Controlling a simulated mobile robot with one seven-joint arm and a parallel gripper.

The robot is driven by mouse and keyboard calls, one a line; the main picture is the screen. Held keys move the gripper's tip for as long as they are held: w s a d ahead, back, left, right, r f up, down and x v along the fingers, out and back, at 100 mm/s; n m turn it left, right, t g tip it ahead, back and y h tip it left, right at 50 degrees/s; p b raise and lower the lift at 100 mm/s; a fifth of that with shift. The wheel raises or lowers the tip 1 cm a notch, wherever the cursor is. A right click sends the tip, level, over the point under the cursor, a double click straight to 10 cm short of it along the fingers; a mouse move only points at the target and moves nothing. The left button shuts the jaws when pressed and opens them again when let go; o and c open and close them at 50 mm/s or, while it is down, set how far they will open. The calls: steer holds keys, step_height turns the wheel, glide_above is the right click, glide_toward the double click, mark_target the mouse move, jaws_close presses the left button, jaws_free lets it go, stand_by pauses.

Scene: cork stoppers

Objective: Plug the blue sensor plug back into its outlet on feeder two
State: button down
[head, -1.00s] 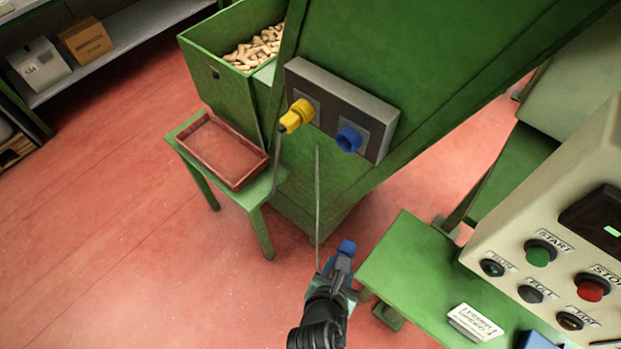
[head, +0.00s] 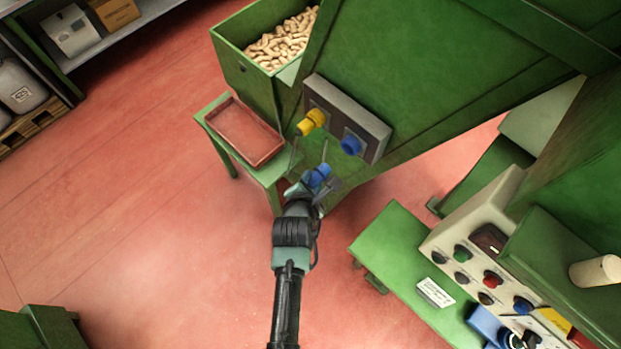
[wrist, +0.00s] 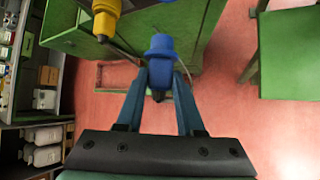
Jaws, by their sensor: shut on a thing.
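The blue plug (head: 319,174) is held between the fingers of my gripper (head: 312,189), below the outlet panel. In the wrist view the blue plug (wrist: 160,62) sits between the two fingers of my gripper (wrist: 159,88), its wide blue end facing away from me. The blue outlet (head: 351,145) is on the right of the dark grey panel (head: 374,128) on the green feeder; it is empty, above and right of the plug and apart from it. The yellow plug (head: 311,122) sits in the panel's left outlet; it also shows in the wrist view (wrist: 103,14). A thin cable runs by the blue plug.
A green stand with a red tray (head: 243,132) is left of the panel, under a bin of corks (head: 283,42). A control box (head: 468,240) and green table (head: 392,246) are at right. Red floor lies open at left.

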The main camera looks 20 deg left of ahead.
steer(key=shift+w+d+b, duration=0.4)
steer(key=shift+w+b, duration=0.05)
steer(key=shift+w, duration=0.5)
steer(key=shift+w+d+b, duration=0.4)
steer(key=shift+w, duration=0.5)
steer(key=shift+w+d+b, duration=0.4)
steer(key=shift+w+b, duration=0.05)
steer(key=shift+w, duration=0.5)
steer(key=shift+w+d+b, duration=0.3)
steer(key=shift+w, duration=0.4)
steer(key=shift+w+d+b, duration=0.25)
steer(key=shift+w+b, duration=0.05)
steer(key=shift+w, duration=0.35)
stand_by(0.5)
steer(key=shift+c, duration=2.3)
jaws_free()
steer(key=b+v, duration=0.1)
steer(key=v, duration=1.2)
steer(key=shift+b, duration=0.4)
